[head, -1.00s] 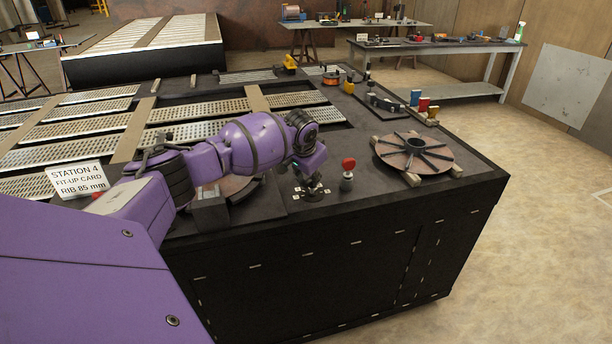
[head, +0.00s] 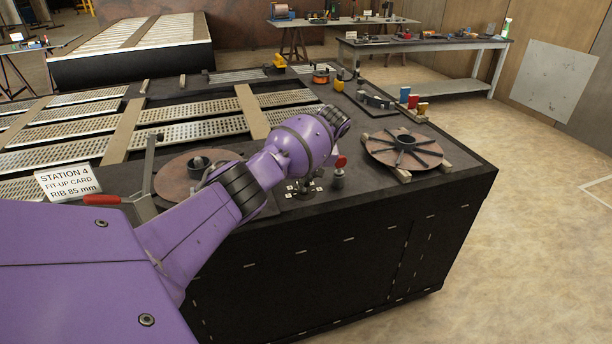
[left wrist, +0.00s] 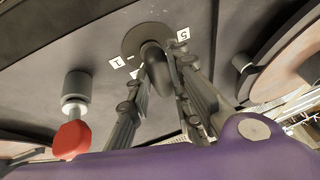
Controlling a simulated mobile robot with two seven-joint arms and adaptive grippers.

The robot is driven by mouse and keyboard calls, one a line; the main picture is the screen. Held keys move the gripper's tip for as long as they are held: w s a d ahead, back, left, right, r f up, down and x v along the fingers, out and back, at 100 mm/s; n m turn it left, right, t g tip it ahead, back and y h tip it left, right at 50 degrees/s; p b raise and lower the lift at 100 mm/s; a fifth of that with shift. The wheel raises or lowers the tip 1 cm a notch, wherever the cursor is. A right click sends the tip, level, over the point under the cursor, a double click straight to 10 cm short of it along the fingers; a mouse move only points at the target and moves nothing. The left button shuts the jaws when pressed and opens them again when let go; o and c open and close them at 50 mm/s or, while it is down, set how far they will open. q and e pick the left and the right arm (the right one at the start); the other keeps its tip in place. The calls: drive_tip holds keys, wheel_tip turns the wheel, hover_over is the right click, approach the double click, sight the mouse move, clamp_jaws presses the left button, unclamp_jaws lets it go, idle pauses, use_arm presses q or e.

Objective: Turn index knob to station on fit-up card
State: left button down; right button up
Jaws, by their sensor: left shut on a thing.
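The fit-up card (head: 68,182) stands at the left of the bench in the head view and reads STATION 4, RIB 85 mm. The index knob (left wrist: 153,56) is a dark post on a round base in the left wrist view, with small white number tags around it; a 5 (left wrist: 183,34) is legible. My left gripper (left wrist: 160,66) is shut on the knob, one finger on each side. The fingers partly hide the knob and some tags. In the head view my arm covers most of the knob. Its pointer direction is not clear. My right gripper is not in view.
A red-topped post (head: 339,163) stands close right of the knob; it also shows in the left wrist view (left wrist: 73,138). A spoked reel flange (head: 404,148) lies on wooden blocks at right. A red-handled clamp (head: 103,199) and a round disc (head: 185,172) are at left.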

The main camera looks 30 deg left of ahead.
use_arm(q)
drive_tip(key=n, duration=0.2)
drive_tip(key=n+g+b, duration=0.1)
drive_tip(key=shift+w+d+f+n+g, duration=0.1)
drive_tip(key=shift+w+f+n+g, duration=0.05)
drive_tip(key=shift+f+n+g, duration=0.2)
drive_tip(key=n+b, duration=0.1)
drive_tip(key=n+g+b, duration=0.1)
drive_tip(key=shift+w+f+n, duration=0.15)
drive_tip(key=shift+n, duration=0.2)
drive_tip(key=shift+n+b, duration=0.3)
drive_tip(key=shift+b, duration=0.2)
drive_tip(key=shift+w+n+g+b, duration=0.1)
drive_tip(key=shift+n+g+b, duration=0.4)
drive_tip(key=shift+n, duration=0.2)
drive_tip(key=shift+r+n+b, duration=0.25)
drive_tip(key=shift+n+b, duration=0.25)
drive_tip(key=shift+b, duration=0.05)
drive_tip(key=shift+r, duration=0.1)
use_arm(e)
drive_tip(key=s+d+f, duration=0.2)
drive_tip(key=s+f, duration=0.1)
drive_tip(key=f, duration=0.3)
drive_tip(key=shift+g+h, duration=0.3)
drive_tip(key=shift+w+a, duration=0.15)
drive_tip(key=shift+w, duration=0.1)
